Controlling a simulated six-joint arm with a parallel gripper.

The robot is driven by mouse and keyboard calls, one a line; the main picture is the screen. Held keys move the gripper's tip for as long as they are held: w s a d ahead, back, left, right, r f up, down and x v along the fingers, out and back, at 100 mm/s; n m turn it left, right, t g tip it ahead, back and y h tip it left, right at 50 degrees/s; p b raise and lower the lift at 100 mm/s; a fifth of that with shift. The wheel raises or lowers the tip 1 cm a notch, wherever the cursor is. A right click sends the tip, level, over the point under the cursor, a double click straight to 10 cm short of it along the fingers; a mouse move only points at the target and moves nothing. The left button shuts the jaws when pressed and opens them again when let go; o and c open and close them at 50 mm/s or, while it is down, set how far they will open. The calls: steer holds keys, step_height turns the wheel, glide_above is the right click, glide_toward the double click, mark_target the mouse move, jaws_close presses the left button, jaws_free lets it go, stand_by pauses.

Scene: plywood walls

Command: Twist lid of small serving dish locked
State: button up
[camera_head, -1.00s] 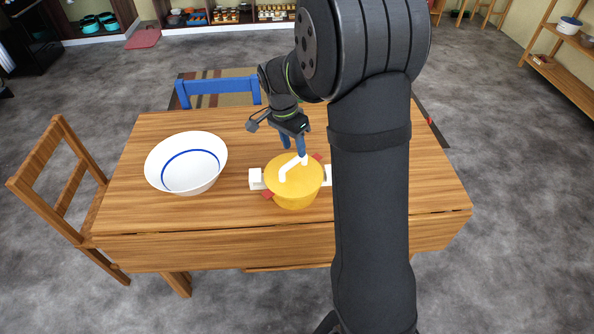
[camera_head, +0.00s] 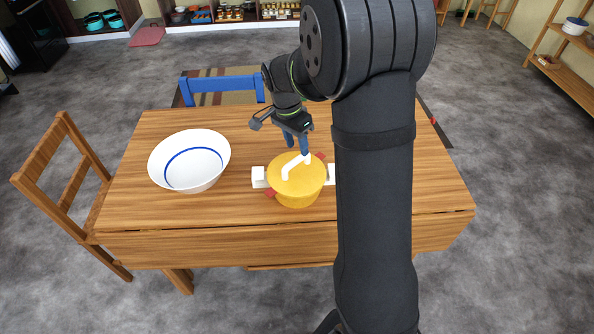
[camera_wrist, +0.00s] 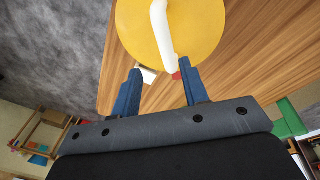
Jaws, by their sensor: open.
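The small serving dish (camera_head: 297,199) is a round yellow pot on the wooden table, with white side handles and red tabs near its rim. Its yellow lid (camera_head: 306,183) sits on top with a white bar handle (camera_head: 294,167). The lid (camera_wrist: 195,25) and bar handle (camera_wrist: 163,35) also show in the wrist view, at the top. My gripper (camera_head: 297,148) is above the lid's far side, close to the far end of the handle. Its blue fingers (camera_wrist: 161,84) are apart, with the handle's end between and just beyond them. Contact is not clear.
A white bowl with a blue ring (camera_head: 189,161) stands left of the dish on the table (camera_head: 140,222). A wooden chair (camera_head: 70,190) is at the left and a blue chair (camera_head: 222,86) behind. My arm hides the table's right part.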

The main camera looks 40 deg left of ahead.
mark_target(296, 158)
steer(key=a+r+g, duration=0.1)
steer(key=a+r, duration=0.2)
steer(key=r, duration=0.7)
steer(key=d+f, duration=0.1)
steer(key=f, duration=0.4)
steer(key=d+f, duration=0.1)
steer(key=f, duration=0.5)
steer(key=d+f, duration=0.1)
steer(key=f, duration=0.5)
steer(key=shift+f, duration=0.1)
jaws_close()
steer(key=shift+m+g, duration=0.4)
steer(key=shift+m, duration=1.1)
steer(key=shift+m, duration=1.4)
